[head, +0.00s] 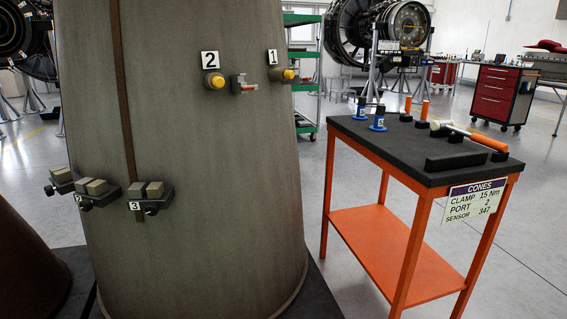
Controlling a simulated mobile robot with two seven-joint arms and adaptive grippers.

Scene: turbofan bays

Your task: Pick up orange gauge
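Two small upright orange pieces (424,111) stand in dark round holders at the back right of the black tabletop (370,137). Either could be the orange gauge; I cannot tell them apart at this size. The left one of the pair (407,105) is slightly farther back. A tool with an orange handle (489,142) and a pale shaft lies across dark supports at the right of the same top. Neither of my grippers shows in the head view.
Two blue-and-white upright pieces (378,119) stand left of the orange ones. A black block (456,161) lies at the front. The orange-framed cart (408,245) carries a CONES sign (475,199). A large grey cone (190,180) with numbered fittings stands left; floor between is clear.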

